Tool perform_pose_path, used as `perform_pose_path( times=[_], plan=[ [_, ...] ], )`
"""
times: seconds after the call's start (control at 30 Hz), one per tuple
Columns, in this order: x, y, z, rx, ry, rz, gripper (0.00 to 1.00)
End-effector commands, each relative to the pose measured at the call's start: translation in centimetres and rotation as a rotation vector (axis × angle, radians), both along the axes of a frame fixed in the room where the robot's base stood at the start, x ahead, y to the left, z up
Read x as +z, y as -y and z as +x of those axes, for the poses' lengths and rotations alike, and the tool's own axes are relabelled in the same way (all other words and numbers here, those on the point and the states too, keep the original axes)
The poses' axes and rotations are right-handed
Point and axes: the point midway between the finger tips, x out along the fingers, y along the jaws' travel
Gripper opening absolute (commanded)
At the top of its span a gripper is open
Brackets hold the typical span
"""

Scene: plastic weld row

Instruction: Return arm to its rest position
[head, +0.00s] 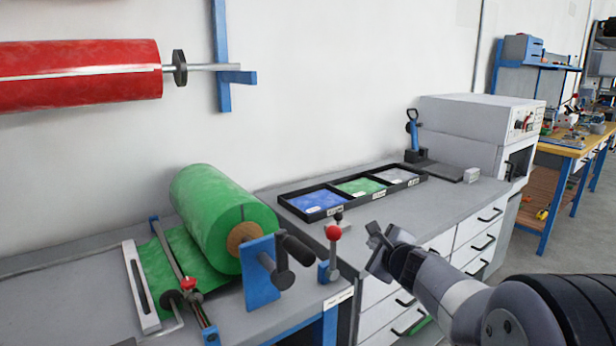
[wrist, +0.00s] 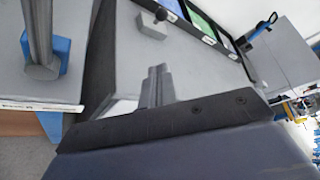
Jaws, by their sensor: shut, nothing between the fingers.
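My gripper (head: 376,243) shows in the head view at the lower middle right, at the end of my arm, which reaches in from the right. It is above the front edge of the grey bench, to the right of a red-knobbed lever (head: 332,243). Its fingers are together with nothing between them.
A black three-part tray (head: 352,192) with blue, green and grey pieces lies behind my gripper. A green film roll (head: 215,215) is on the left bench, with a red roll (head: 80,75) above. A white machine (head: 470,125) stands at back right. Drawers (head: 483,240) are below the bench.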

Motion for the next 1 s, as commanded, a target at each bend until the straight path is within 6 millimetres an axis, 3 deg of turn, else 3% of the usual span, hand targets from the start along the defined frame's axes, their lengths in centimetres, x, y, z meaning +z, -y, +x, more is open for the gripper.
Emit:
perform_pose_path(
  times=[0.03,0.2,0.4,0.73,1.0],
  plan=[
    [-1.5,1.1,0.4,-0.007,-0.004,-0.001,0.0],
    [-2.4,3.0,0.6,-0.005,0.001,-0.004,0.0],
    [-1.7,3.1,-0.8,-0.003,0.001,-0.003,0.0],
    [-1.7,3.1,-1.0,-0.003,0.002,-0.004,0.0],
    [-2.8,2.6,-1.5,0.023,-0.016,-0.029,0.0]
  ],
)
